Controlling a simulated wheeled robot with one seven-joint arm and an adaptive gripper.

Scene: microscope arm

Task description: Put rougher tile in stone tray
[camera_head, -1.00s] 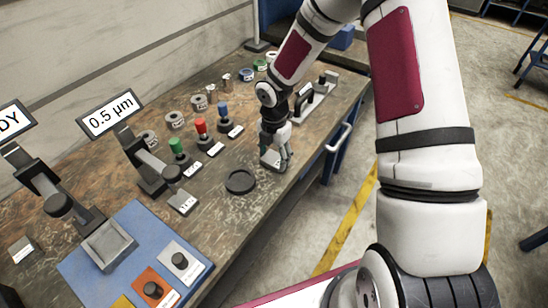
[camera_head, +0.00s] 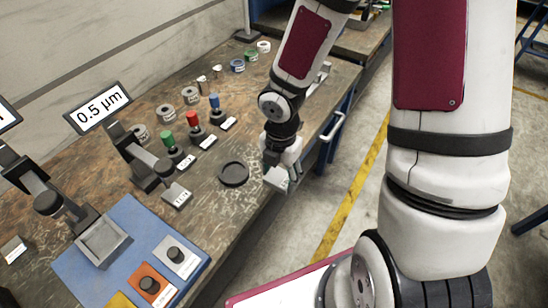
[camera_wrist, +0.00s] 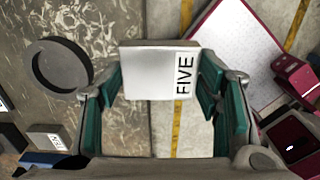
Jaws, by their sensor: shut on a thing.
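My gripper (camera_head: 280,172) is shut on a pale grey tile (camera_wrist: 150,72) whose label reads FIVE. It holds this tile just at or beyond the table's front edge; the tile also shows in the head view (camera_head: 277,180). A second small labelled tile (camera_head: 177,195) lies on the table by the 0.5 µm microscope arm (camera_head: 143,160). It also shows in the wrist view (camera_wrist: 46,137), its label too small to read surely. The square grey stone tray (camera_head: 87,241) sits on the blue mat (camera_head: 145,222), far left of my gripper.
A round black dish (camera_head: 233,175) stands between gripper and second tile. Red, green and blue knobbed pieces (camera_head: 193,120) and several rolls stand behind. The mat also bears orange and white button plates (camera_head: 178,256). Another microscope arm (camera_head: 40,190) stands behind the tray.

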